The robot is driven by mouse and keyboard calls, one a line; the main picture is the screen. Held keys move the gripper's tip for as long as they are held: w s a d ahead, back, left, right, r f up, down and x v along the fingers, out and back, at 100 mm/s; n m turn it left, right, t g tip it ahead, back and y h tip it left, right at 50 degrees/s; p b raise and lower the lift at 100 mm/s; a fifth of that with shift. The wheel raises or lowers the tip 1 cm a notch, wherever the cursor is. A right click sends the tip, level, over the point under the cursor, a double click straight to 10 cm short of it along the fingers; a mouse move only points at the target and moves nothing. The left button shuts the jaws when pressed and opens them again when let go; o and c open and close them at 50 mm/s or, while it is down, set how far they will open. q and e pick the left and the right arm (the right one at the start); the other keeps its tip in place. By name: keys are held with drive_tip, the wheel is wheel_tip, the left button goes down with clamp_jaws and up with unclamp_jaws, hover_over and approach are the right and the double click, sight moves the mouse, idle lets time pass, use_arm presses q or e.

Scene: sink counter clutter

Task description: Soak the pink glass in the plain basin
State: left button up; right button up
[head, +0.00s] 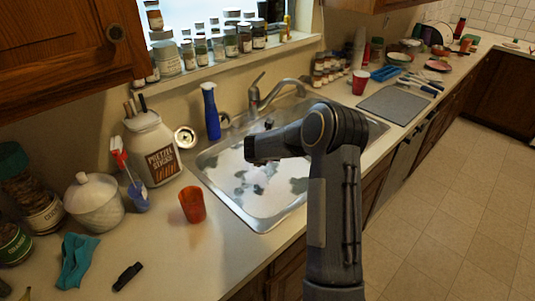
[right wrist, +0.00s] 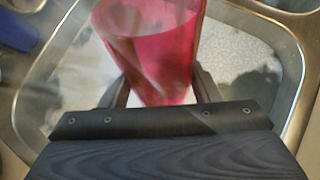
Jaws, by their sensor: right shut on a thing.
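The pink glass (right wrist: 155,45) is between the two fingers of my right gripper (right wrist: 160,92) in the right wrist view, with its open mouth toward the top of the picture. The gripper is shut on it. In the head view the glass cannot be made out, and my right arm reaches over the sink. The steel sink basin (head: 229,192) has white, foam-like patches and grey-green patches inside. The basin (right wrist: 235,50) also shows beneath the glass in the right wrist view. How high the glass is above the basin floor is hard to tell. My left gripper is not in view.
An orange-red glass (head: 193,204) stands on the counter left of the sink. A blue bottle (head: 210,112) and the faucet (head: 256,92) stand behind the basin. A pretzel jar (head: 155,150), a white lidded jar (head: 95,203) and a teal cloth (head: 76,260) are at left.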

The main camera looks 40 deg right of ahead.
wheel_tip(320, 180, down, 20)
drive_tip(key=b, duration=1.9)
drive_tip(key=shift+r+b, duration=0.2)
drive_tip(key=shift+b, duration=0.15)
drive_tip(key=shift+c, duration=0.2)
drive_tip(key=shift+f+b, duration=0.3)
drive_tip(key=o, duration=1.3)
drive_tip(key=shift+a, duration=0.1)
drive_tip(key=shift+v, duration=3.85)
drive_tip(key=shift+r, duration=0.15)
